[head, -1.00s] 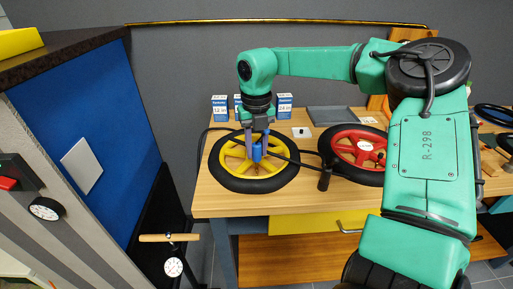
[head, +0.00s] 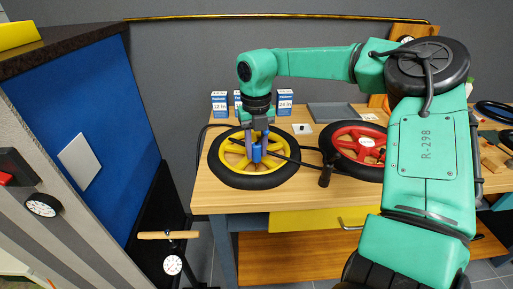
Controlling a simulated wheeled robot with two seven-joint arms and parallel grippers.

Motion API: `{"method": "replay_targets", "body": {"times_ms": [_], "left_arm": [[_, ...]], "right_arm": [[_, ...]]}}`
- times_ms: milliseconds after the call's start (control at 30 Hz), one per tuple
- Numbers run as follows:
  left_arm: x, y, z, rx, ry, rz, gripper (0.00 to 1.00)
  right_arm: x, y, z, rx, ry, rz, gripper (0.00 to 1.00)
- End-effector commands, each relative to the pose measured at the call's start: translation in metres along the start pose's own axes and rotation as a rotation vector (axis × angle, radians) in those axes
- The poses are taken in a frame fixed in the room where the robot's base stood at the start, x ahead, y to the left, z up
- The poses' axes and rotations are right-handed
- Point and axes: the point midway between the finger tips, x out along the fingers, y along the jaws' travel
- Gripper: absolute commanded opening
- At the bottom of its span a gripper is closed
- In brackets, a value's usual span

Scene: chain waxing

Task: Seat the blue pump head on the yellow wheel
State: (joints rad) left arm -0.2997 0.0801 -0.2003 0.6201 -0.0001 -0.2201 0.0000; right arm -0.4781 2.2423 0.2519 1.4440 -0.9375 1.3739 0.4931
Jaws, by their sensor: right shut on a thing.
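The yellow wheel (head: 228,161), with a black tyre, lies flat on the left end of the wooden workbench. My right gripper (head: 256,143) points down over the middle of this wheel and is shut on the blue pump head (head: 257,154). The pump head is at or just above the wheel's hub area; I cannot tell whether it touches the wheel or sits on a valve. A black hose (head: 290,158) runs to the right from beside the pump head. My left gripper is not in view.
A red wheel (head: 346,141) lies to the right on the workbench (head: 215,200). Small blue and white boxes (head: 285,103) and a grey tray (head: 333,112) stand behind. A floor pump with a wooden handle (head: 167,235) and gauge stands left of the bench.

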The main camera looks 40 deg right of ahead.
Motion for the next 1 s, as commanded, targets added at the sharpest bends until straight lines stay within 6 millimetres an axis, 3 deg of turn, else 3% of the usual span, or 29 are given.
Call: {"method": "replay_targets", "body": {"times_ms": [333,367,400,433,767,867,1000], "left_arm": [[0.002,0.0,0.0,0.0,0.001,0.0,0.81],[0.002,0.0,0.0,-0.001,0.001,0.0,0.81],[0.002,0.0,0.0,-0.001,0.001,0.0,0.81],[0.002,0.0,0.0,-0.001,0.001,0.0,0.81],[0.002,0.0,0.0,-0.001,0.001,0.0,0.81],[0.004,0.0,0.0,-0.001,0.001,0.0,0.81],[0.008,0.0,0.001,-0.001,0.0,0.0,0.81]], "right_arm": [[0.002,0.0,0.0,0.0,0.0,0.0,0.0],[0.002,0.0,0.0,0.0,0.0,0.0,0.46],[0.002,0.0,0.0,0.0,0.0,0.0,0.62],[0.002,0.0,0.0,0.0,0.0,0.0,0.7],[0.001,0.0,0.0,0.0,-0.001,0.0,0.7],[-0.011,0.0,0.001,0.001,-0.003,-0.001,0.7],[-0.046,0.0,0.001,0.001,-0.007,-0.002,0.7]]}}
